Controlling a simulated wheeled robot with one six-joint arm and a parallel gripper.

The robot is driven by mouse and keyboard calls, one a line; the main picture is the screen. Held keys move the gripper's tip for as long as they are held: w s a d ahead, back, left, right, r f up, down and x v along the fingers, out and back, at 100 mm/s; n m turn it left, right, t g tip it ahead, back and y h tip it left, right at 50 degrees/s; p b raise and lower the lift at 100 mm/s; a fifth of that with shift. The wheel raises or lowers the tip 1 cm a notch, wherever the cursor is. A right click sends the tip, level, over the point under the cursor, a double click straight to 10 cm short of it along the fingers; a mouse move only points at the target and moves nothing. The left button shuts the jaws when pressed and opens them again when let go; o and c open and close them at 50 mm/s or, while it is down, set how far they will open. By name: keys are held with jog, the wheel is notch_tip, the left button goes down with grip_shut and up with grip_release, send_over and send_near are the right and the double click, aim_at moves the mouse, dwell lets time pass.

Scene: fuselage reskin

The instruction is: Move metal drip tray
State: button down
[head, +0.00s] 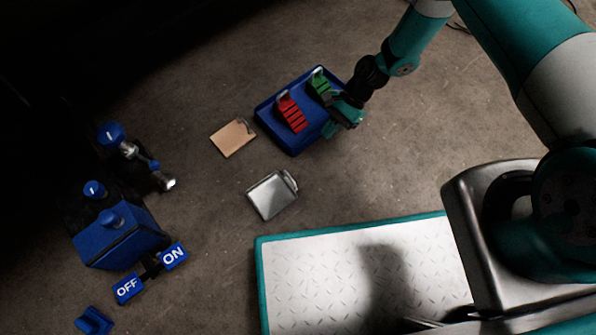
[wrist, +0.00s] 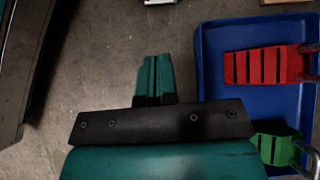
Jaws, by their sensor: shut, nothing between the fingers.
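The metal drip tray (head: 272,195) is a small silver rectangular pan with a raised handle at its upper right. It lies on the concrete floor in the head view, below the blue tray. In the wrist view only a small pale piece at the top edge (wrist: 160,2) shows, and it may be part of the drip tray. My gripper (head: 341,118) is over the right edge of the blue tray, apart from the drip tray. In the wrist view its teal fingers (wrist: 154,78) are together with nothing between them.
A blue tray (head: 293,146) holds a red slotted block (head: 291,112) and a green one (head: 320,84). A tan board (head: 232,137) lies left of it. Blue valve equipment (head: 118,236) with OFF and ON signs stands at left. A teal-edged metal platform (head: 320,270) is in front.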

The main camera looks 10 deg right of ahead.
jog(key=b+x, duration=0.2)
jog(key=x, duration=0.2)
jog(key=b+x, duration=0.1)
jog(key=x, duration=0.3)
jog(key=d+b+x, duration=0.1)
jog(key=b+x, duration=0.1)
jog(key=x, duration=0.2)
jog(key=shift+f+b, duration=0.35)
jog(key=shift+s+a+r+b, duration=0.1)
jog(key=shift+s+a+b, duration=0.55)
jog(key=shift+a, duration=0.45)
jog(key=shift+s+a+r, duration=0.2)
jog(key=shift+s+a, duration=0.3)
jog(key=shift+a, duration=0.1)
